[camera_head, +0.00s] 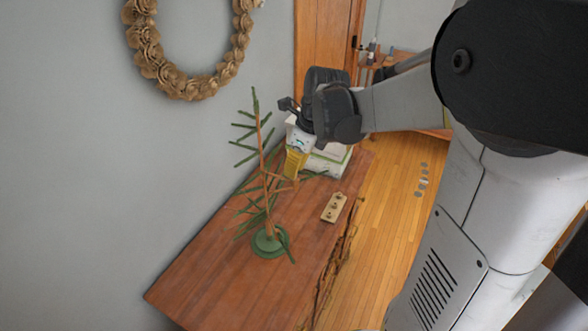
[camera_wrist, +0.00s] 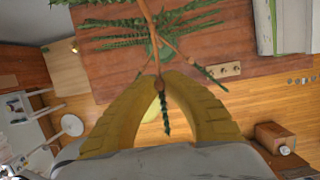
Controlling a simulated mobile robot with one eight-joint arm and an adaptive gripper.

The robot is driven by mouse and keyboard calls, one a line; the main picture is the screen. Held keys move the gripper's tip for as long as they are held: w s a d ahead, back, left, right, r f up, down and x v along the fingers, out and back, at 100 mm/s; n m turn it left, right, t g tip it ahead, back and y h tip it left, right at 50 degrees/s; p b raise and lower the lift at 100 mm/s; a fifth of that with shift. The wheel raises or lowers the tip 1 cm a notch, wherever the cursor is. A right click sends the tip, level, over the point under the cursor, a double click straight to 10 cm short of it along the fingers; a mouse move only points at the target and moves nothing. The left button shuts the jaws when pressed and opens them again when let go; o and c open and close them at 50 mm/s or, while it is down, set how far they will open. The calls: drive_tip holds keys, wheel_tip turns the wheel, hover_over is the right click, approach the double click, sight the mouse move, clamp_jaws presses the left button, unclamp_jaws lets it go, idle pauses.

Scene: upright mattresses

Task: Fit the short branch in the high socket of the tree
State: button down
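The tree has a green round base (camera_head: 268,243) and a thin brown trunk (camera_head: 262,150) with green branches on several sides. It stands upright on the wooden table. My gripper (camera_head: 293,176), with yellow fingers, is just right of the trunk, around its middle height. In the wrist view my fingertips (camera_wrist: 160,78) come together around the brown end of a short green branch (camera_wrist: 167,118), whose needles lie between the fingers. The trunk (camera_wrist: 152,35) runs down close to the fingertips. I cannot tell whether the held branch touches it. The high socket cannot be made out.
A light wooden block with dark knobs or holes (camera_head: 334,208) lies on the table (camera_head: 215,290) right of the tree. White boxes (camera_head: 328,160) stand at the table's far end. A wall with a brown wreath (camera_head: 165,72) is on the left. The table's front is clear.

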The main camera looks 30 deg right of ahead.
drive_tip(key=shift+f+b, duration=0.55)
drive_tip(key=shift+f, duration=0.1)
idle(0.3)
drive_tip(key=c, duration=1.5)
unclamp_jaws()
drive_tip(key=shift+c, duration=0.4)
drive_tip(key=shift+p+v, duration=2.5)
drive_tip(key=shift+v, duration=1.1)
drive_tip(key=shift+f, duration=0.15)
